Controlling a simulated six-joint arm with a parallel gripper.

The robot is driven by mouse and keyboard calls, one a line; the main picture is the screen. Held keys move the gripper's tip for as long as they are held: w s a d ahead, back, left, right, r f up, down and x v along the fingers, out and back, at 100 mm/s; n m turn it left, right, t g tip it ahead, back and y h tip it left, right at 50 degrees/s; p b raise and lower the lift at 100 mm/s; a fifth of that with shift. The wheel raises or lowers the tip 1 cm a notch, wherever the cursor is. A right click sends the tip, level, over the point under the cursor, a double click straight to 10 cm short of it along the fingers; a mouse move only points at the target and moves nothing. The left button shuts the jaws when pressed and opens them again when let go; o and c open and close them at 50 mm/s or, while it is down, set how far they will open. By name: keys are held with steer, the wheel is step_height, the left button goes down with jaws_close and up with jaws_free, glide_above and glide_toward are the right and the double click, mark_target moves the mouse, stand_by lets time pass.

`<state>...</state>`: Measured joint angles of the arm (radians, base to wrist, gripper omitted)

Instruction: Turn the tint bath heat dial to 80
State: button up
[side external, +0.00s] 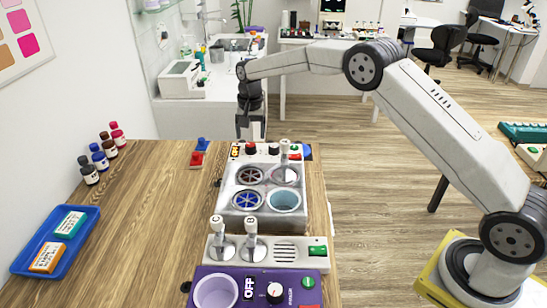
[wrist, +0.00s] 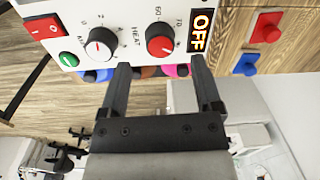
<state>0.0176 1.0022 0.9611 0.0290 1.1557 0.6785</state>
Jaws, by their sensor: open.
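The tint bath (side external: 232,208) is a grey unit with several round wells. Its white panel at the far end has a red-faced dial (wrist: 160,42) beside numbers 60 and 70, a second, white-and-red dial (wrist: 99,48), the word HEAT between them, and a lit OFF display (wrist: 201,30). In the side external view the red dial (side external: 250,149) is small. My gripper (wrist: 160,63) is open, with its fingertips close to the red dial, one on each side of it in the picture. Contact cannot be told. My gripper (side external: 251,132) hangs above the panel end. The dial's exact setting is unclear.
A purple unit (side external: 208,272) with its own dial (side external: 274,292) and OFF display stands in front. Bottles (side external: 100,158) and a blue tray (side external: 57,240) are at left.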

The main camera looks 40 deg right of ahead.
mark_target(252, 145)
steer(key=shift+r, duration=1.8)
steer(key=shift+s, duration=0.1)
steer(key=s+n, duration=0.1)
steer(key=s, duration=0.4)
steer(key=s+n+t, duration=0.1)
steer(key=s+n, duration=0.1)
steer(key=s, duration=0.3)
steer(key=s+n, duration=0.1)
steer(key=s, duration=0.4)
steer(key=shift+a+r, duration=0.2)
steer(key=s+f+n+t, duration=0.1)
steer(key=s+f+n, duration=0.2)
steer(key=s, duration=1.5)
steer(key=shift+n, duration=0.5)
